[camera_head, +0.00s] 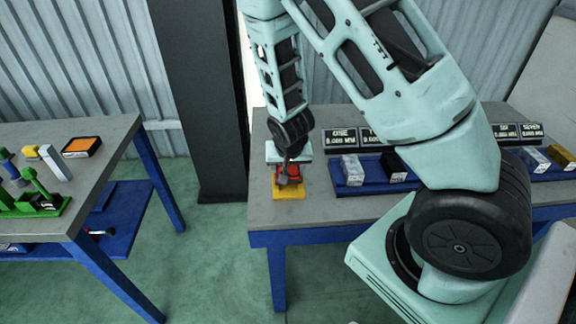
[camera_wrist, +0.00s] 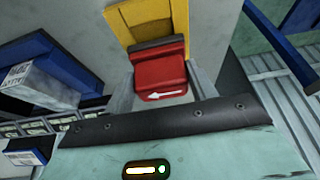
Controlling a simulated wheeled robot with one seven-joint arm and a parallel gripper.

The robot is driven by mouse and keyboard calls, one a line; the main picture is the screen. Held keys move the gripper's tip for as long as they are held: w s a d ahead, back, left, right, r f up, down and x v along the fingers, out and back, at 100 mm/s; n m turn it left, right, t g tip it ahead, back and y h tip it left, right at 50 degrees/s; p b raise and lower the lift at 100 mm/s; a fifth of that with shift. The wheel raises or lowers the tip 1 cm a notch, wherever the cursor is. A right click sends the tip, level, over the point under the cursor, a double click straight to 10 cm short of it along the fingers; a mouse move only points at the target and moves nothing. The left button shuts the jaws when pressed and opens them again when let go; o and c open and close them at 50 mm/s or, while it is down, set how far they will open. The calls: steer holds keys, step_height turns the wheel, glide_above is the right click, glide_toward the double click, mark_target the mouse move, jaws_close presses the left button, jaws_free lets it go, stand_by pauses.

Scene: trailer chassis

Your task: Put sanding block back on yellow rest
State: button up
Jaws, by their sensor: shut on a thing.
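The sanding block is a red block (camera_wrist: 160,78) with a white arrow and a dark grey strip along one side. My gripper (camera_head: 287,172) is shut on it, with a pale finger on either side in the wrist view. The yellow rest (camera_wrist: 121,22) lies right by the block in the wrist view, its edge partly hidden behind the block. In the head view the yellow rest (camera_head: 266,217) is on the bench's near left part, with the red block (camera_head: 280,180) at or just above it. I cannot tell whether they touch.
The grey bench (camera_head: 330,207) carries a blue tray (camera_head: 350,188) with metal blocks and label displays, right of the rest. A second table (camera_head: 110,130) at left holds green fixtures and an orange-topped item (camera_head: 82,147). A dark pillar (camera_head: 205,90) stands behind the gap.

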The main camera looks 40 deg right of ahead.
steer(key=shift+f, duration=0.25)
steer(key=o, duration=0.9)
steer(key=shift+r, duration=0.1)
steer(key=shift+r, duration=0.1)
steer(key=shift+r+p, duration=0.25)
steer(key=shift+p, duration=0.05)
steer(key=p+v, duration=0.1)
steer(key=v, duration=1.1)
steer(key=s+a+r+n+g+y, duration=0.15)
steer(key=s+a+n, duration=0.25)
steer(key=a, duration=0.4)
steer(key=s+a+r+n+g+y, duration=0.1)
steer(key=s+a+r+n+y, duration=0.2)
steer(key=a, duration=0.4)
steer(key=s+a+r+n, duration=0.1)
steer(key=s+a+n, duration=0.1)
steer(key=s, duration=0.2)
steer(key=s+a+r+n+g+h, duration=0.1)
steer(key=s+a+r+n, duration=0.1)
steer(key=s+n, duration=0.1)
steer(key=s+a+r+n, duration=0.2)
steer(key=s, duration=0.3)
steer(key=shift+s+a+r+n, duration=0.1)
steer(key=shift+s+r+n, duration=0.05)
steer(key=shift+s+n, duration=0.15)
